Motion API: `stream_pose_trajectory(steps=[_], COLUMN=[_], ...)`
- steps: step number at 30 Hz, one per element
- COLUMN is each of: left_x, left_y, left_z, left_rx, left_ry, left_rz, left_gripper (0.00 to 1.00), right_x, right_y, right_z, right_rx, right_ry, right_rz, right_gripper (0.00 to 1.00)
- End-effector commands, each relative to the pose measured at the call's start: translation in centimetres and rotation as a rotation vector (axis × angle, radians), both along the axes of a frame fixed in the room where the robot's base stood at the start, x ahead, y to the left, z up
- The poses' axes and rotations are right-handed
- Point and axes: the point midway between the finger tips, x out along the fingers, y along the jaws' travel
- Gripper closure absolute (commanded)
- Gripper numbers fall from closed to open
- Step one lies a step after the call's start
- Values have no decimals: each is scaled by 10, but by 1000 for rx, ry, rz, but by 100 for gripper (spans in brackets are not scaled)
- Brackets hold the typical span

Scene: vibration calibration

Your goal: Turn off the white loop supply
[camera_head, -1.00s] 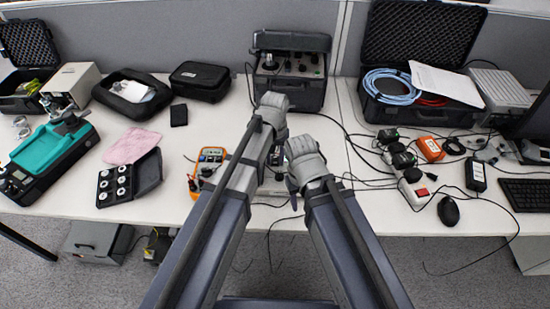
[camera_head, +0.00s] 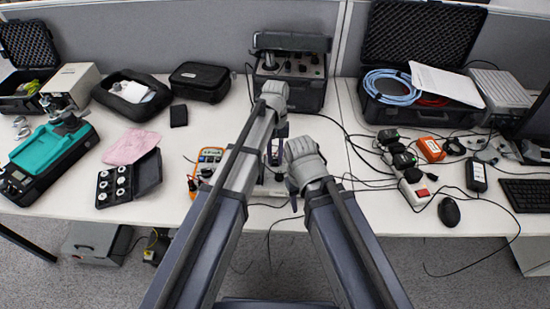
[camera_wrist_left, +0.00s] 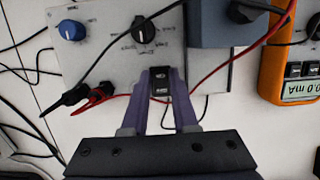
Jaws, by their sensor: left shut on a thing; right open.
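The white loop supply (camera_wrist_left: 112,48) fills the upper left of the left wrist view, with a blue knob (camera_wrist_left: 71,30), a black knob (camera_wrist_left: 144,30) and a small black switch (camera_wrist_left: 161,80) with white markings. My left gripper (camera_wrist_left: 162,92) is shut on the black switch, one purple finger on each side. In the head view my left gripper (camera_head: 276,152) points down over the table, and my arms hide most of the supply. My right gripper (camera_head: 294,200) is open beside it to the right, its fingers mostly hidden by its own wrist.
An orange multimeter (camera_head: 210,156) lies left of my left arm; it also shows in the left wrist view (camera_wrist_left: 270,72). Black and red leads (camera_wrist_left: 95,92) cross the supply. A dark instrument case (camera_head: 290,88) stands behind. Cables and adapters clutter the right.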

Motion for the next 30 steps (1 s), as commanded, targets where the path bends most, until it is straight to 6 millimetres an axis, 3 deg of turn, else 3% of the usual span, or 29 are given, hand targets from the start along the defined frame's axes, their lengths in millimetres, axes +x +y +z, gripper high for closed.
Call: stream_pose_trajectory(steps=[10, 11, 18, 30], left_x=[0, 0, 0, 1], left_y=[0, 0, 0, 0], left_z=[0, 0, 0, 4], left_rx=[0, 0, 0, 0], left_ry=[21, 21, 20, 19], left_rz=[0, 0, 0, 0], left_gripper=[100, 70, 44, 43], right_x=[0, 0, 0, 0], right_y=[0, 0, 0, 0], right_z=[-1, -1, -1, 3], right_rx=[0, 0, 0, 0], right_ry=[0, 0, 0, 0], right_rz=[0, 0, 0, 0], right_gripper=[50, 50, 50, 50])
